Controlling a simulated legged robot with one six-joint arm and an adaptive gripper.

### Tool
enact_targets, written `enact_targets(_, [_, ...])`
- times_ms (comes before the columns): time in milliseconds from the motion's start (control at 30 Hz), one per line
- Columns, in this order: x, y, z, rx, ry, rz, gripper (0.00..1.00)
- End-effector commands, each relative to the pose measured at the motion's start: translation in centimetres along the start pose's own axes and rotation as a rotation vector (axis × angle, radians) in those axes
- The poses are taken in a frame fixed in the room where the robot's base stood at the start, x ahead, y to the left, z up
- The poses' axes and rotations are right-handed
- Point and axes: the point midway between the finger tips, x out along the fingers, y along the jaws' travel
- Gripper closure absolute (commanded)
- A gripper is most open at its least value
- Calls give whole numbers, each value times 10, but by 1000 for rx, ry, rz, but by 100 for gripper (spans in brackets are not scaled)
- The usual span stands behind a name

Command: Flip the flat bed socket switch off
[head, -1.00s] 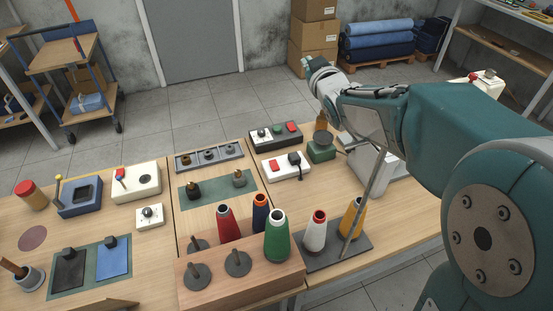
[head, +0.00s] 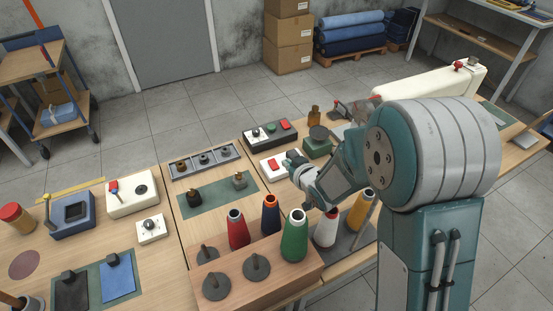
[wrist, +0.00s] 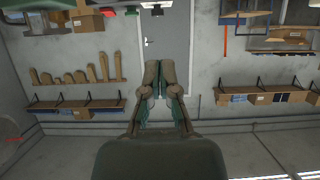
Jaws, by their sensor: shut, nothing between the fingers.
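The white socket box (head: 284,172) sits on the right-hand table, with a red rocker switch (head: 269,165) on its left part. My gripper (head: 293,157) is in front of the socket's right part and hides the black plug there. I cannot tell whether it touches the box or is above it. In the wrist view the fingers of my gripper (wrist: 160,78) are together with nothing between them.
Behind the socket lies a dark control box (head: 269,132) with a red button. A green pedal-like block (head: 317,148) stands to its right. Thread cones, including a green one (head: 294,236), stand in front, near my arm. A white sewing machine (head: 430,82) is at the right.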

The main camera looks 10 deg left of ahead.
Motion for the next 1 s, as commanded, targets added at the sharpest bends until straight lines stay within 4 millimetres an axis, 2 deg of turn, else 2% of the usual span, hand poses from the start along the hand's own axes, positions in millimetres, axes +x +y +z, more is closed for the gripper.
enact_targets(267, [1, 0, 0, -1, -2, 1, 100])
enact_targets(433, [12, -2, 1, -1, -4, 1, 100])
enact_targets(933, [101, -1, 1, -2, -2, 1, 100])
enact_targets(1000, [109, -1, 8, 0, -5, 1, 100])
